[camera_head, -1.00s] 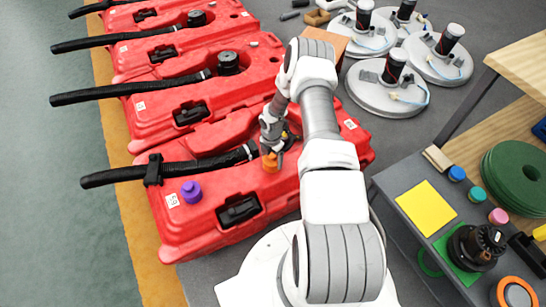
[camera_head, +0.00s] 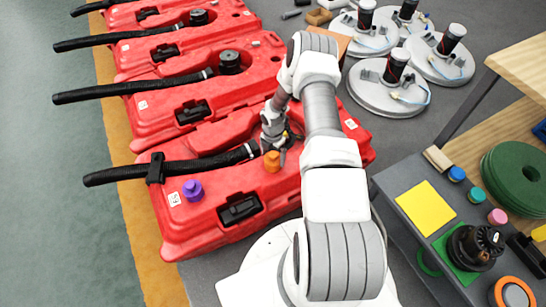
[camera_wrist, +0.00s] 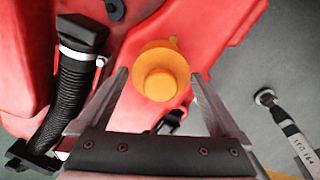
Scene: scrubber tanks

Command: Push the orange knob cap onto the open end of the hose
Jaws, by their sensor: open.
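The orange knob cap (camera_head: 271,161) stands on top of the nearest red tank (camera_head: 215,225), right of the purple cap. In the wrist view, the orange cap (camera_wrist: 159,84) is seen end-on. My gripper (camera_head: 275,141) is open and empty, just behind the cap in the head view. In the wrist view, my gripper's fingers (camera_wrist: 160,74) point towards the cap, one on each side and apart from it. The black hose (camera_head: 195,167) lies along the tank, held by a black clip. In the wrist view, the hose (camera_wrist: 68,95) has a white band and a black cuff.
A purple cap (camera_head: 192,190) stands on the same tank. More red tanks (camera_head: 195,100) with hoses stand behind. Round grey discs (camera_head: 388,86) lie at the back right. A grey bench (camera_head: 415,245) with a yellow sheet and coloured caps is at the right. Floor at the left is clear.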

